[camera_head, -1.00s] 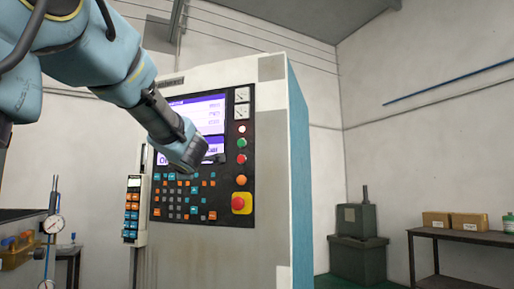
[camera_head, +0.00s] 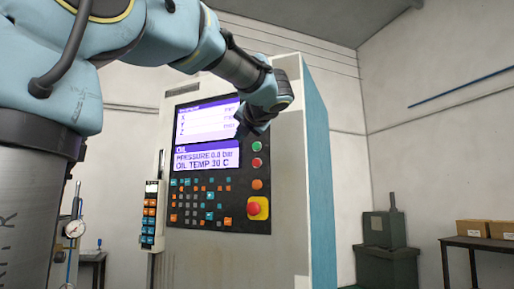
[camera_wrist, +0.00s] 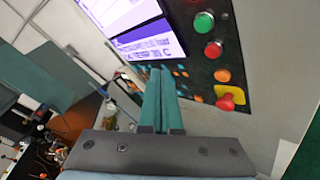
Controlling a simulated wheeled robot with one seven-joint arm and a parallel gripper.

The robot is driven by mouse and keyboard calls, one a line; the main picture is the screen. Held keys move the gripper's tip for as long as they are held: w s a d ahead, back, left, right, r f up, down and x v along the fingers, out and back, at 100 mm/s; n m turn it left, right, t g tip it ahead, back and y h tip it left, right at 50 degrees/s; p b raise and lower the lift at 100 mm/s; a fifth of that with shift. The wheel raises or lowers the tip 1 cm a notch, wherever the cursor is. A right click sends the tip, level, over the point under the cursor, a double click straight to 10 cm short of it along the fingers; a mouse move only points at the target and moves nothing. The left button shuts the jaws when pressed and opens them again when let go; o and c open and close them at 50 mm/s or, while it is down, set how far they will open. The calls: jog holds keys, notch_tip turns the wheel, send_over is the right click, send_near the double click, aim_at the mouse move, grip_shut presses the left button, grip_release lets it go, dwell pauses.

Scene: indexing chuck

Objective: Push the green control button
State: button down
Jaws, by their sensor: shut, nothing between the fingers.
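The green control button (camera_head: 257,146) is round and sits on the right side of the dark control panel, just above a red button (camera_head: 257,162). My gripper (camera_head: 241,130) is in front of the panel, above and to the left of the green button in the head view. In the wrist view the shut fingers (camera_wrist: 160,72) point toward the panel, with nothing between them. There the green button (camera_wrist: 204,22) is above and to the right of the fingertips, apart from them. My wrist hides the panel's upper right part in the head view.
Below are an orange button (camera_head: 257,184) and a red mushroom button (camera_head: 254,209) on yellow. The screen (camera_head: 205,157) reads oil pressure 0.0 bar. A handheld keypad (camera_head: 150,215) hangs at the panel's left. A bench (camera_head: 480,243) with boxes stands far right.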

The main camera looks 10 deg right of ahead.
jog(key=shift+w+d+p, duration=0.45)
jog(key=shift+w+d, duration=0.45)
jog(key=shift+w, duration=0.25)
jog(key=shift+w+d+p, duration=0.5)
jog(key=shift+w+d, duration=0.35)
jog(key=shift+w, duration=0.3)
jog(key=shift+w+d+p, duration=0.45)
jog(key=shift+w+d, duration=0.45)
jog(key=shift+w, duration=0.25)
jog(key=shift+w+d, duration=0.25)
jog(key=shift+w, duration=0.1)
jog(key=shift+w+d+p, duration=0.25)
jog(key=shift+w+p, duration=0.1)
jog(key=shift+w, duration=0.05)
jog(key=shift+s, duration=0.1)
dwell(0.5)
jog(key=shift+s+a+b, duration=0.4)
jog(key=shift+s+a, duration=0.1)
jog(key=shift+s, duration=0.15)
jog(key=shift+s+a+b, duration=0.5)
jog(key=shift+s+a, duration=0.3)
jog(key=shift+s, duration=0.2)
jog(key=shift+s+a+b, duration=0.5)
jog(key=shift+s+a, duration=0.25)
jog(key=shift+s, duration=0.25)
jog(key=shift+w, duration=0.1)
